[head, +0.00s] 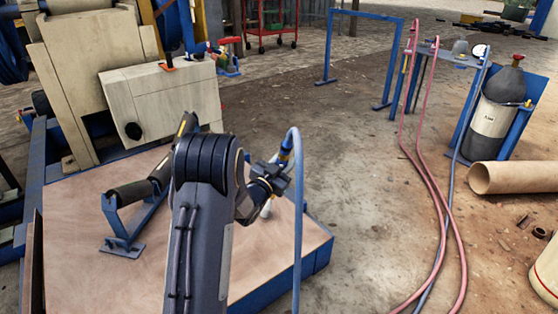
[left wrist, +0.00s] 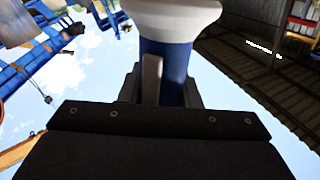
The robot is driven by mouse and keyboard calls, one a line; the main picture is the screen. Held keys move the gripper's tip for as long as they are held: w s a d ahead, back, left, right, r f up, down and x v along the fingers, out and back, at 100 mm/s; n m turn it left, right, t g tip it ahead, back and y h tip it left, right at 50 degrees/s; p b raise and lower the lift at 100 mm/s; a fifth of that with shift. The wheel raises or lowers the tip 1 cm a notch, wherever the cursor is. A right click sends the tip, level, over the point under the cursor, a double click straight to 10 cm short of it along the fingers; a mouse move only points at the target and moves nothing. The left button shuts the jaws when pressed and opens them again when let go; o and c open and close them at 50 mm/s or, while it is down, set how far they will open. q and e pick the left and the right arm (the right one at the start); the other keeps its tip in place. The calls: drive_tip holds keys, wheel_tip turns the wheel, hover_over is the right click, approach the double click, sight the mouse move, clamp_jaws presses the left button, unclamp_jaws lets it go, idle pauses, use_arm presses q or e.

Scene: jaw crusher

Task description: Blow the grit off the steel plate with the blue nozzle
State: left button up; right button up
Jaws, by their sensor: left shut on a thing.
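My left gripper (head: 270,180) is shut on the blue nozzle (head: 284,150), above the right part of the steel plate (head: 80,255). The nozzle's blue body shows above the jaws, and a pale tip (head: 266,208) points down toward the plate. A light blue hose (head: 298,220) loops from its top and down past the plate's right edge. In the left wrist view the blue and white nozzle (left wrist: 175,70) stands between the jaws. The plate is brownish and looks dusty; single grains of grit are too small to tell. My arm hides its middle. My right gripper is not in view.
A roller on a blue bracket (head: 123,240) stands on the plate at left. The beige crusher (head: 150,95) rises behind it. Red hoses (head: 440,210), a gas cylinder (head: 495,110) and a tan tube (head: 515,177) are at right. The floor between is mostly clear.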

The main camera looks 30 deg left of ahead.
use_arm(q)
drive_tip(key=shift+s+d+p, duration=1.35)
drive_tip(key=shift+s+d, duration=0.35)
drive_tip(key=shift+d, duration=2.4)
drive_tip(key=s+a+b, duration=0.3)
drive_tip(key=s+a, duration=0.1)
drive_tip(key=s, duration=0.5)
drive_tip(key=shift+s, duration=0.15)
drive_tip(key=shift+d+r, duration=0.1)
